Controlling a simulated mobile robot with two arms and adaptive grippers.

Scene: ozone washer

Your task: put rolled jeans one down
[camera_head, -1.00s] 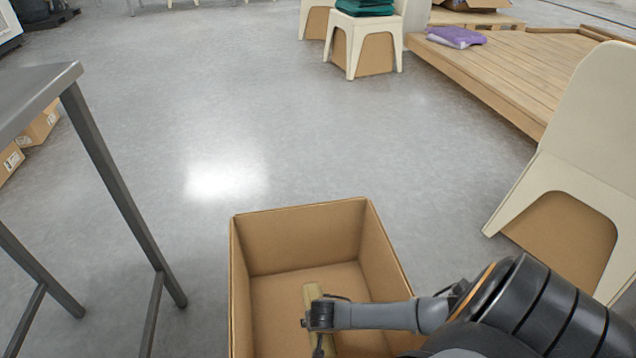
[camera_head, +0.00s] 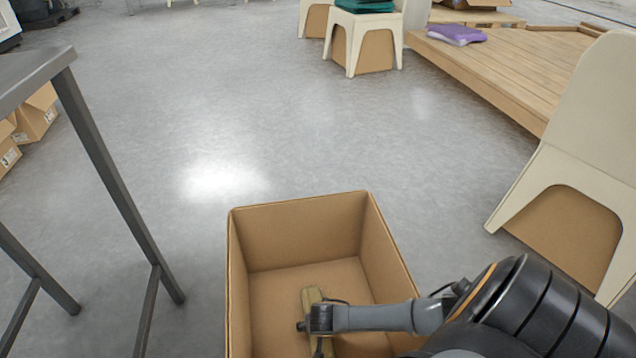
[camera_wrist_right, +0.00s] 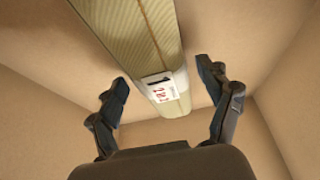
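A yellow-olive rolled piece with fine stripes, seemingly the rolled jeans (camera_head: 311,297), lies in an open cardboard box (camera_head: 240,290). In the right wrist view the roll (camera_wrist_right: 130,35) runs lengthwise between my fingers, with a white label with red print on its near end. My right gripper (camera_head: 318,340) is down inside the box over the roll. In the wrist view its two fingers (camera_wrist_right: 162,76) are spread, one on each side of the roll, with a visible gap on both sides. Part of the roll is hidden by my right arm in the head view. My left gripper is out of view.
A grey metal table (camera_head: 35,75) stands at the left, with cardboard boxes (camera_head: 35,115) behind its leg. A cream chair (camera_head: 590,130) is at the right, near a wooden platform (camera_head: 520,75) with a purple folded cloth (camera_head: 456,35). The floor beyond the box is clear.

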